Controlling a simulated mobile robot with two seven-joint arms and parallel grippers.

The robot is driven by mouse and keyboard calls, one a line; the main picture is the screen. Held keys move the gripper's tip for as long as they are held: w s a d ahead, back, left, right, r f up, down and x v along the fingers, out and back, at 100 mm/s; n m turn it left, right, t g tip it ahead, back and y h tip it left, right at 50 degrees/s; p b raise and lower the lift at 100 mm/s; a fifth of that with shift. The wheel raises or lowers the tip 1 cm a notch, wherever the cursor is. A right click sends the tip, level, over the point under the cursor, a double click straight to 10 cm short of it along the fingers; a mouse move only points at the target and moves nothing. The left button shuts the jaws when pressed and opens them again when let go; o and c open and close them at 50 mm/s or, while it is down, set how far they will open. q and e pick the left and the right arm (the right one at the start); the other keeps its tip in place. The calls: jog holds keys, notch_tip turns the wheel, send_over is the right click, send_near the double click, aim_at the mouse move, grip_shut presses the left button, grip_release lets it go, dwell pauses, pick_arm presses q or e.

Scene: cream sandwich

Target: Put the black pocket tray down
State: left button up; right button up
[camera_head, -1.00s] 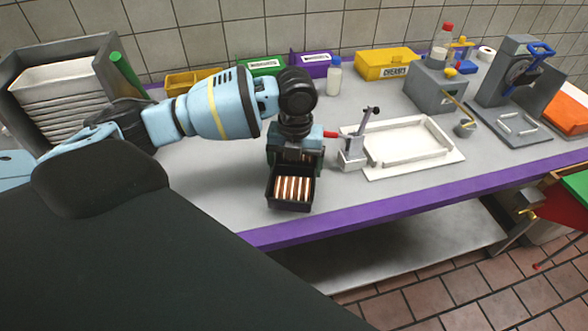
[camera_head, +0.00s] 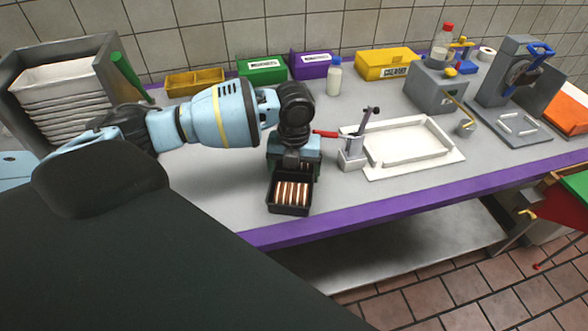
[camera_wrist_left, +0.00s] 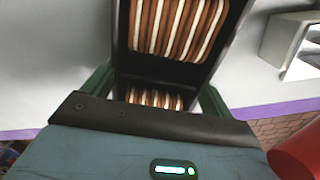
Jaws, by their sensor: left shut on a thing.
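The black pocket tray (camera_head: 289,210) holds a row of brown-and-cream sandwich biscuits (camera_head: 293,194). It is at the front of the grey worktop, close to the purple edge. My left gripper (camera_head: 294,168) is shut on the tray's back end. The tray also shows in the left wrist view (camera_wrist_left: 236,42), filled with biscuits standing on edge, between the green fingers. I cannot tell whether the tray's underside touches the worktop. My right gripper is not in view.
A white shallow tray (camera_head: 455,157) and a grey lever device (camera_head: 352,158) stand to the right. Yellow, green and purple bins (camera_head: 311,66) line the back. A grey rack of white trays (camera_head: 62,90) is at the left. Worktop left of the gripper is clear.

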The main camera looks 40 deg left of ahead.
pick_arm(q)
jog(key=o, duration=0.8)
notch_tip(320, 180, up, 12)
jog(key=shift+p, duration=0.4)
